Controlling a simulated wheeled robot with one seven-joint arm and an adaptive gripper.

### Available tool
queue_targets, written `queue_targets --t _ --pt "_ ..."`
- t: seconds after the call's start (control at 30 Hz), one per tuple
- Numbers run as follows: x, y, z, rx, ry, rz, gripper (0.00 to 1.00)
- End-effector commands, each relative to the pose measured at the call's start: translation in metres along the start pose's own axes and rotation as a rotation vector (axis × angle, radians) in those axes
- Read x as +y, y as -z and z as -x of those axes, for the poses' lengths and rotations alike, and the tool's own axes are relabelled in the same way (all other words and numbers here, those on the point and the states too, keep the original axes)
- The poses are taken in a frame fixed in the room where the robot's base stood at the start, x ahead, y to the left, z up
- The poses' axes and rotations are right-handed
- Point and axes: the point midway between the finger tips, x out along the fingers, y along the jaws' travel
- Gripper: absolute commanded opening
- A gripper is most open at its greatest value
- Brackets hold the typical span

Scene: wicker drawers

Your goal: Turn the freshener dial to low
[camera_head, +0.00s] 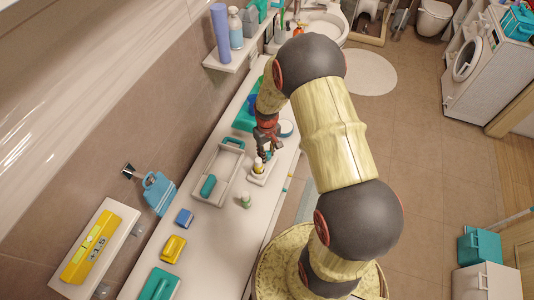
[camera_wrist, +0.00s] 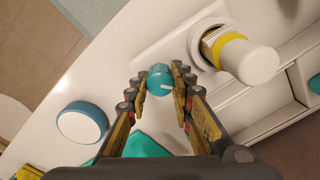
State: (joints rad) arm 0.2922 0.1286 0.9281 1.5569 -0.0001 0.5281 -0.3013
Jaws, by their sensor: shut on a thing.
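The freshener (camera_wrist: 168,42) is a white base on the white counter, with a white bottle (camera_wrist: 247,57) with a yellow band standing in its round holder. Its teal dial (camera_wrist: 160,80) has a white pointer mark and sits at the near end of the base in the wrist view. My gripper (camera_wrist: 160,84) is shut on the dial, with one finger on each side of it. In the head view my gripper (camera_head: 268,150) reaches down to the freshener, and the bottle (camera_head: 258,165) shows just below it. Any low marking is too small to read or hidden.
A white tray (camera_head: 217,172) with a teal item stands left of the freshener. A round white and blue puck (camera_wrist: 82,123) lies beside my gripper.

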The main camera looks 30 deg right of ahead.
Motion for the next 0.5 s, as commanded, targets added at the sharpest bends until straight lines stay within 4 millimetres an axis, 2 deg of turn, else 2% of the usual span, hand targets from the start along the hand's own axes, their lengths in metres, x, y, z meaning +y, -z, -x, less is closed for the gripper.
queue_targets --t 0.5 --pt "0.0002 0.0007 0.0005 0.001 0.0 0.037 0.0"
